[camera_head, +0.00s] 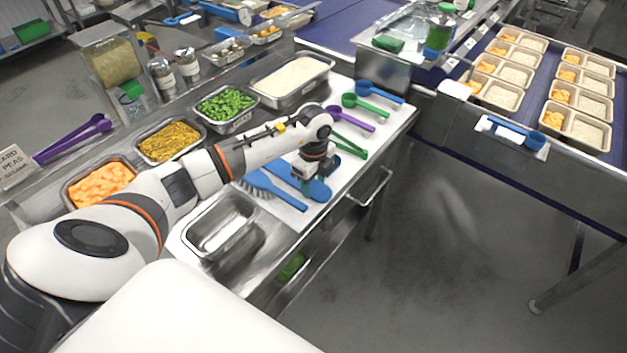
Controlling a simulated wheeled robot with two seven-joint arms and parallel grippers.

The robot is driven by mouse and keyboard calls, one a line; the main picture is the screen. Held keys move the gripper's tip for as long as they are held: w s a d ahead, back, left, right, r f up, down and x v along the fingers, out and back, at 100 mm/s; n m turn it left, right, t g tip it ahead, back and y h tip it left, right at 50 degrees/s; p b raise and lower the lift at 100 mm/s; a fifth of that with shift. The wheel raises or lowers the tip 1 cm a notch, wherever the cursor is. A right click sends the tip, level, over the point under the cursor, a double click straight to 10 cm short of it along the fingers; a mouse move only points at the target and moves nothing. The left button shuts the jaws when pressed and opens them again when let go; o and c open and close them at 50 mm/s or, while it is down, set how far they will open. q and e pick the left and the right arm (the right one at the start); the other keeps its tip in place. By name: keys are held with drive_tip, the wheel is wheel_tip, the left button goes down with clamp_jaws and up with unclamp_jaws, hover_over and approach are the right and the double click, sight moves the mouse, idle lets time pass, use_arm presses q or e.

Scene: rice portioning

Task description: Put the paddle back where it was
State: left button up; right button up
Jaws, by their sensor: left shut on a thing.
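My left arm reaches in from the left over the counter. Its gripper (316,172) points down above the white mat and is shut on a blue paddle (319,191). The paddle's broad rounded end shows just below the gripper, low over or on the mat; I cannot tell whether it touches. The gripper hides part of the paddle. My right gripper is not in view.
A blue brush (262,183) lies left of the paddle. Green tongs (350,147) and purple, green and blue scoops (380,88) lie beyond. An empty steel pan (221,226) stands nearer. Food pans, including rice (290,76), line the left. Filled trays (576,127) sit on the conveyor.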

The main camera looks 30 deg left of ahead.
use_arm(q)
drive_tip(key=o, duration=0.8)
drive_tip(key=shift+c, duration=0.2)
drive_tip(key=shift+o, duration=1)
drive_tip(key=shift+r, duration=0.1)
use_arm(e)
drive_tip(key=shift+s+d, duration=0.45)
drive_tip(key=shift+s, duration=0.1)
use_arm(q)
wheel_tip(320, 180, up, 12)
drive_tip(key=b, duration=0.1)
drive_tip(key=shift+b, duration=0.35)
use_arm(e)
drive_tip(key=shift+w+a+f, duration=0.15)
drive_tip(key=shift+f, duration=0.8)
